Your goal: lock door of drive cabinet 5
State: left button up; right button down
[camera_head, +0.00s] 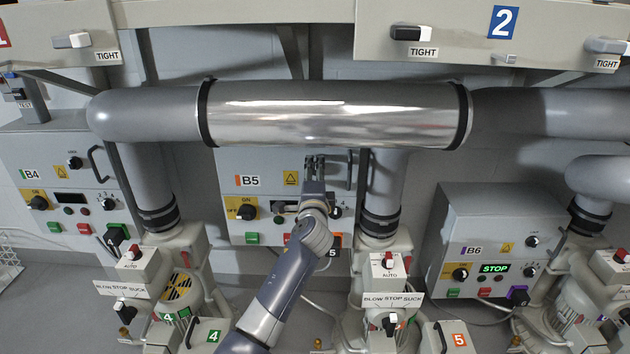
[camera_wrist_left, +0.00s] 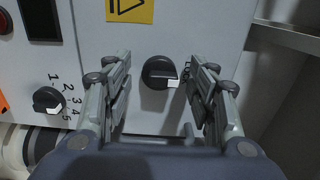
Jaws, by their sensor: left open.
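Drive cabinet 5, labelled B5 (camera_head: 270,165), is a grey box below the large pipe in the head view. My left gripper (camera_head: 314,168) is in front of its upper right part and hides some of the front. In the left wrist view, a round black knob (camera_wrist_left: 156,72) with a white mark sits on the cabinet front. The mark points to the right, toward partly hidden lettering. My left gripper (camera_wrist_left: 161,64) is open, with one finger on each side of the knob; contact cannot be told. My right gripper is not in view.
A numbered black selector knob (camera_wrist_left: 48,100) is left of the fingers in the wrist view. The shiny pipe (camera_head: 335,115) runs just above my gripper. Cabinet B4 (camera_head: 60,165) stands to the left and cabinet B6 (camera_head: 485,225) to the right. Blower switch boxes (camera_head: 388,262) stand in front.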

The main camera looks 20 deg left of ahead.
pick_arm(q)
jog(key=v, duration=1.2)
jog(key=shift+f, duration=0.1)
